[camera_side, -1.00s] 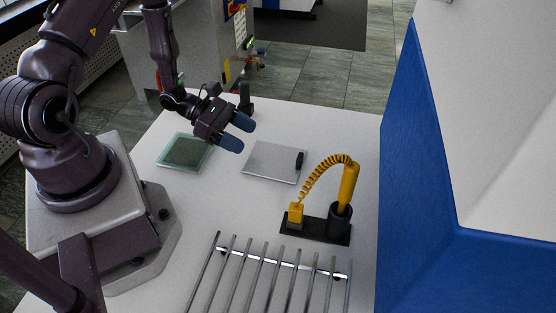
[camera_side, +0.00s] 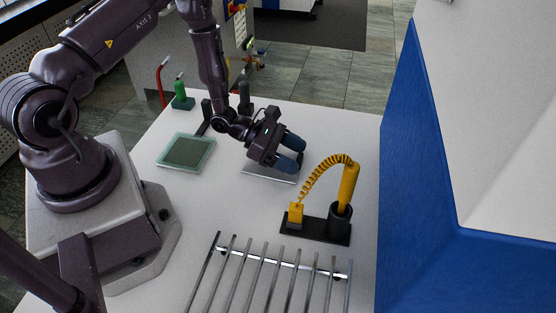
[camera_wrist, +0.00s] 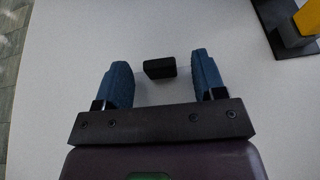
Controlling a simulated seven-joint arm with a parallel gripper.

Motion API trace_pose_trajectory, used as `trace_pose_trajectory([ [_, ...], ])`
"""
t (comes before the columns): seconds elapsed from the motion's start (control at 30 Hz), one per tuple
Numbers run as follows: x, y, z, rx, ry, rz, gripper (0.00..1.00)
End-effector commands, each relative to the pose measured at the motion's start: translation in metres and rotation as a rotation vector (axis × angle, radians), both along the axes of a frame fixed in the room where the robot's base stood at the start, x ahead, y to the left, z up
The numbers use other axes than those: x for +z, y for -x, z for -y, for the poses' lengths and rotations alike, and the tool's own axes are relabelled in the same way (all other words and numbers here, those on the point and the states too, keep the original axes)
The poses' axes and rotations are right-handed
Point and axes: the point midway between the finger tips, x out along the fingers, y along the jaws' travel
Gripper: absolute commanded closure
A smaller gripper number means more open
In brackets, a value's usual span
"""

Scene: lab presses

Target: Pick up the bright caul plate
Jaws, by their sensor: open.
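The bright caul plate (camera_side: 268,175) is a flat, pale metal plate on the white table. In the side view my gripper covers most of it and only its near edge shows. Its black handle (camera_wrist: 160,68) shows in the wrist view between my two blue fingers, with a space on each side. The plate's outline is hard to tell from the table there. My gripper (camera_side: 297,153) is open and empty over the plate, and it also shows in the wrist view (camera_wrist: 162,64). The handle is hidden in the side view.
A yellow tool with a coiled cord stands on a black base (camera_side: 316,229) close by on the right. A metal bar rack (camera_side: 270,264) is at the front. A blue-and-white machine (camera_side: 430,150) stands at right.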

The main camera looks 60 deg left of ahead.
Motion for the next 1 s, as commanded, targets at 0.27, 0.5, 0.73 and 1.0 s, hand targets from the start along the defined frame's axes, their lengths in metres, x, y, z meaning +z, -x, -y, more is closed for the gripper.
trace_pose_trajectory([
  [0.27, -0.002, -0.004, 0.004, 0.001, 0.000, 0.000, 0.36],
  [0.5, -0.002, -0.003, 0.003, 0.001, 0.000, 0.000, 0.87],
  [0.73, -0.001, -0.004, 0.003, 0.001, 0.000, 0.001, 0.97],
  [1.0, 0.013, -0.004, 0.003, 0.001, -0.001, 0.004, 0.97],
])
